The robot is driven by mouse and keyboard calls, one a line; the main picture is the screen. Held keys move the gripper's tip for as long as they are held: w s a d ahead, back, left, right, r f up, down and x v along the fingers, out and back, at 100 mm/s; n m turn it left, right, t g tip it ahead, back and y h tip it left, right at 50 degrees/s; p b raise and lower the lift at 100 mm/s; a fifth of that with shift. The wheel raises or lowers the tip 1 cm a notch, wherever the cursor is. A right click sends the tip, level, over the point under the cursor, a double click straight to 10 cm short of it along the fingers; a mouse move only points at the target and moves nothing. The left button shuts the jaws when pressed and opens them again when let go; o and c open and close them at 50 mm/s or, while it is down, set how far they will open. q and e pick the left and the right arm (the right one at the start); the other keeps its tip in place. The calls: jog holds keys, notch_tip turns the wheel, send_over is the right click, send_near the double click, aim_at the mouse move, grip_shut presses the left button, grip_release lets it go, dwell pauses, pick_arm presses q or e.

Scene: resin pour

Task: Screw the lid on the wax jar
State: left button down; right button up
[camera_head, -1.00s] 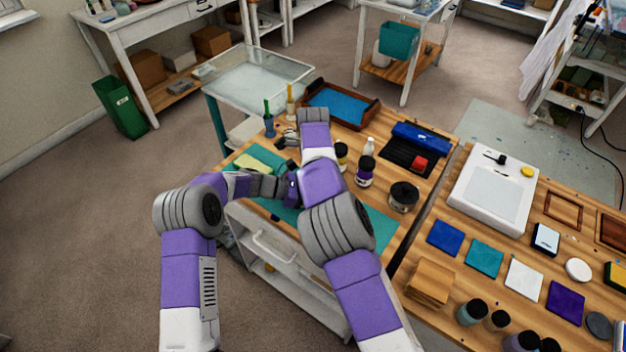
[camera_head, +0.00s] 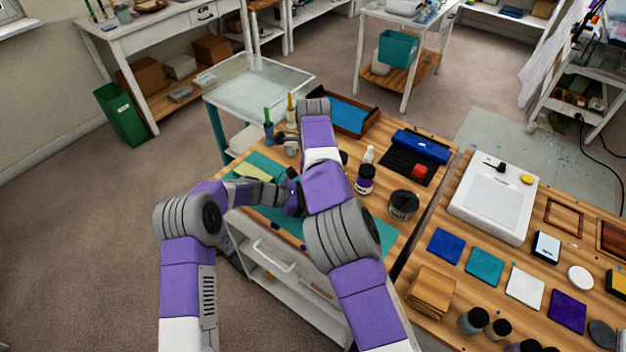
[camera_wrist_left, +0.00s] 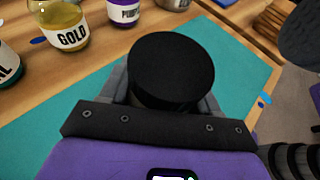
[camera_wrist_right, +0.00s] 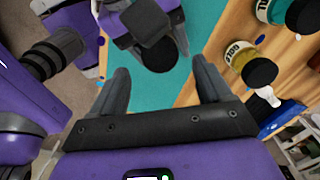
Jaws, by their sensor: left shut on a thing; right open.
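A round black lid (camera_wrist_left: 172,65) sits between the fingers of my left gripper (camera_wrist_left: 166,92), facing up in the left wrist view. The jar body under it is almost wholly hidden, so I cannot tell how tight the lid sits. In the right wrist view the black top (camera_wrist_right: 160,52) shows over the teal mat, with my left gripper (camera_wrist_right: 143,28) around it. My right gripper (camera_wrist_right: 159,68) is open and empty, its fingers apart and pointing toward the black top. In the head view my right arm hides most of both grippers.
A gold jar (camera_wrist_left: 62,24) and a purple jar (camera_wrist_left: 122,12) stand beyond the teal mat (camera_wrist_left: 245,75). The mat's right part is clear.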

jog(key=shift+c, duration=0.3)
jog(key=shift+r+n, duration=1.7)
jog(key=shift+r, duration=0.05)
jog(key=shift+f, duration=0.15)
jog(key=shift+f, duration=3.85)
jog(key=c, duration=1.1)
jog(key=shift+m, duration=1.7)
